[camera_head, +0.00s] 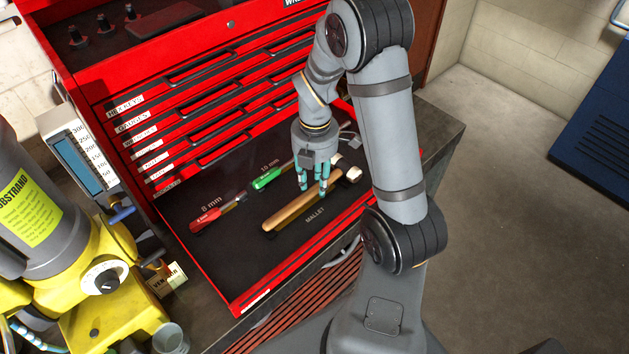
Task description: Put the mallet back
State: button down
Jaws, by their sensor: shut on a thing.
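The mallet (291,209) has a wooden handle and a pale-ended head at its upper right. It lies over the dark lining of the open red drawer (246,296), just above the printed word MALLET. A dark shape shows along the handle's lower edge; I cannot tell whether the mallet rests in its recess or hangs slightly above it. My gripper (314,190) points down from above, its teal fingers shut on the mallet's handle near the head. My arm partly covers the drawer's right end.
A red-handled screwdriver (206,220) labelled 8 mm and a green-handled one (267,179) labelled 10 mm lie in the same drawer. Shut drawers of the red tool chest (200,105) rise behind. A yellow-and-grey machine (98,270) stands at left; floor at right is clear.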

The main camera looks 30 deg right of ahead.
jog(key=shift+f, duration=0.1)
jog(key=c, duration=1.3)
grip_release()
jog(key=shift+o, duration=0.2)
notch_tip(320, 180, up, 12)
jog(key=shift+f, duration=0.1)
notch_tip(320, 180, down, 12)
jog(key=shift+r, duration=0.1)
jog(key=shift+r+p, duration=0.45)
